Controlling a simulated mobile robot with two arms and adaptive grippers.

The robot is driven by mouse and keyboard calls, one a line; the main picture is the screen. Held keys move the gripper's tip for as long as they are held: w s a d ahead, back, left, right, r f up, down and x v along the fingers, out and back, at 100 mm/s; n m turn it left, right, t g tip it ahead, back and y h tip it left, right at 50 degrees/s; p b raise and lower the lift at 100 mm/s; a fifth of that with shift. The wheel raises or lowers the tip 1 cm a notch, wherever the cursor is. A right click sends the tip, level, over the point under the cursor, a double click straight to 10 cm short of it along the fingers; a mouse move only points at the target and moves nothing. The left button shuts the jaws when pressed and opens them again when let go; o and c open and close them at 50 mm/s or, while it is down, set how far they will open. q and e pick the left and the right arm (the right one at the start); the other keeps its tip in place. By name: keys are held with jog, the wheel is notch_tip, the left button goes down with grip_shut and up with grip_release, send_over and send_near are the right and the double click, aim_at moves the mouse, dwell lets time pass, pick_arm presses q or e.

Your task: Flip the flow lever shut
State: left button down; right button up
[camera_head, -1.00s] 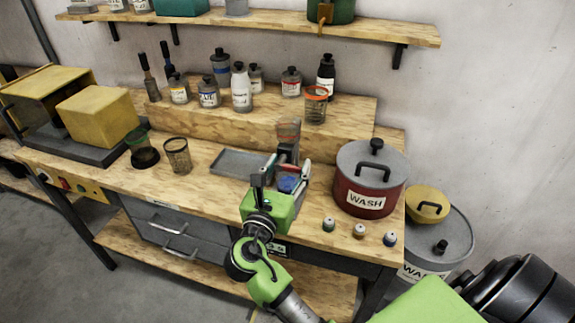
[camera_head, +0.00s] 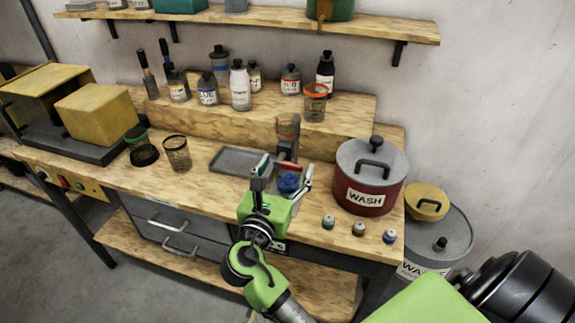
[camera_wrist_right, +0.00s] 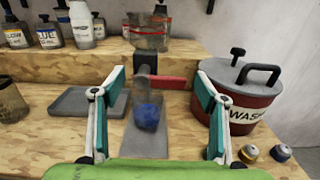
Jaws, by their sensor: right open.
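The flow lever is a red handle (camera_wrist_right: 165,82) on a dark upright post in the right wrist view. It points to the right, under a clear cup-shaped vessel (camera_wrist_right: 147,35) with a red band. A blue-filled clear cup (camera_wrist_right: 147,112) stands below it on a grey plate. The vessel (camera_head: 288,126) and the blue cup (camera_head: 289,183) also show in the head view. My right gripper (camera_wrist_right: 160,80) is open and empty, its two fingers apart on either side of the lever and cup. It also shows in the head view (camera_head: 285,172). My left gripper is out of view.
A red WASH pot (camera_head: 369,180) with a grey lid stands close on the right. Several small capped bottles (camera_head: 358,229) stand in front of it. A grey tray (camera_wrist_right: 85,102) lies to the left. A wooden step (camera_head: 235,115) with bottles rises behind.

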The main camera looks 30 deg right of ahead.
jog(key=v, duration=0.6)
dwell(0.3)
jog(key=shift+s+a+f, duration=0.1)
jog(key=shift+a, duration=0.05)
